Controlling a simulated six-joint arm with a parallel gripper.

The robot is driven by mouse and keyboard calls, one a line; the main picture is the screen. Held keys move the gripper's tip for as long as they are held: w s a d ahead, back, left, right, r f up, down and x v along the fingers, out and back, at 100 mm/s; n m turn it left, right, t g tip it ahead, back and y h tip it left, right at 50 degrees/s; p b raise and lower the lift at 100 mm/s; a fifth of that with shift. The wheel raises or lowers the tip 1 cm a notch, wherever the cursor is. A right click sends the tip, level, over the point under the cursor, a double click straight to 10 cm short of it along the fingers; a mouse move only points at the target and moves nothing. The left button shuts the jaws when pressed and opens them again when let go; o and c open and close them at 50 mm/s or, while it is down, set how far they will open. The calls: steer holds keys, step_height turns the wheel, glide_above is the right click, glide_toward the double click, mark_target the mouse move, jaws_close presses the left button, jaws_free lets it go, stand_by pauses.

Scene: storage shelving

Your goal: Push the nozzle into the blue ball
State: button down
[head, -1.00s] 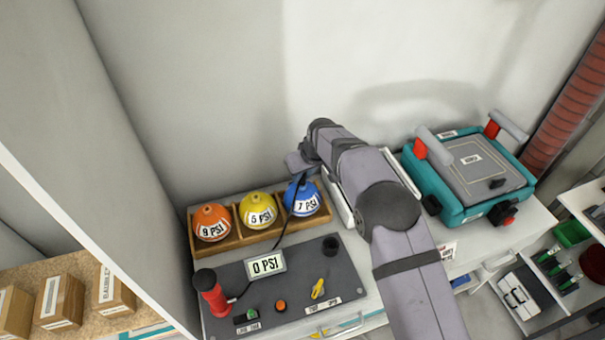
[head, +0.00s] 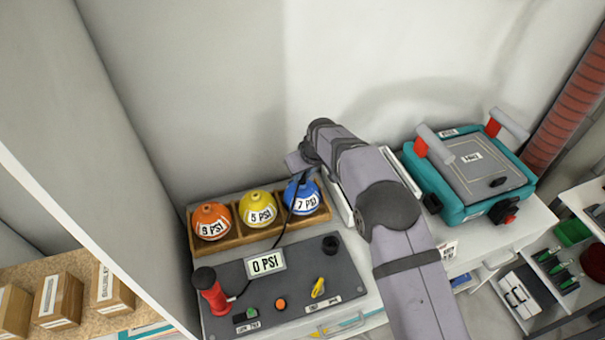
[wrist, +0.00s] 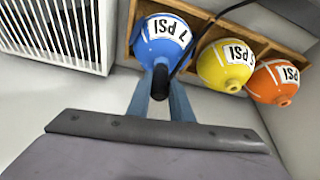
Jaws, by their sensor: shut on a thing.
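The blue ball (head: 303,198), labelled 7 PSI, sits in the right compartment of a wooden tray; it also shows in the wrist view (wrist: 163,32). My gripper (wrist: 160,85) is shut on the black nozzle (wrist: 159,82), whose cable runs back to the panel. The nozzle points at the top of the blue ball. It overlaps the ball in the wrist view, and I cannot tell whether it is inserted. The pressure display (head: 267,263) reads 0 PSI.
The yellow ball (head: 257,209) and orange ball (head: 212,221) sit in the other compartments of the wooden tray (head: 236,239). A dark panel (head: 262,312) with a red pump handle (head: 211,291) lies in front. A teal case (head: 467,175) stands to the right. A vent grille (wrist: 60,30) is beside the tray.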

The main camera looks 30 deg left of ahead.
steer(key=shift+f, duration=0.3)
stand_by(0.8)
steer(key=c, duration=0.9)
jaws_free()
steer(key=shift+c, duration=0.2)
steer(key=shift+r, duration=0.1)
steer(key=shift+r+p, duration=2.15)
steer(key=shift+r, duration=1.8)
